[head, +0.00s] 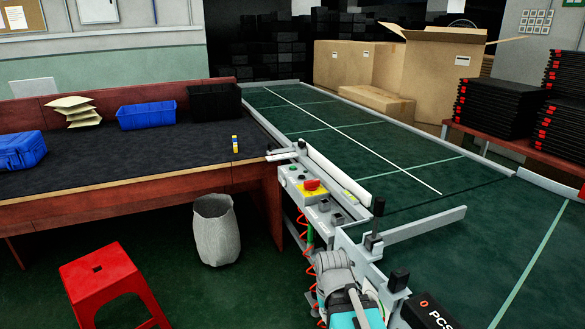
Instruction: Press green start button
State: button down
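A light grey control box (312,213) is fixed along the near-left edge of the conveyor. On its top face, a small green button (293,171) sits at the far end, close to a larger red mushroom button (311,185) on a yellow base. Darker fittings sit nearer on the same box. Part of my arm shows at the bottom centre, below and nearer than the box, apart from the buttons. My gripper's fingers cannot be made out in this view.
The green conveyor (400,165) runs away to the back, with a metal guide bar (425,226) across it. A dark-topped bench (100,165), grey bin (216,229) and red stool (105,285) are left. A counter display (433,310) is at bottom right.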

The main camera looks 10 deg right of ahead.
notch_tip(320, 180, up, 24)
jog(key=p, duration=2.3)
jog(key=shift+f, duration=0.25)
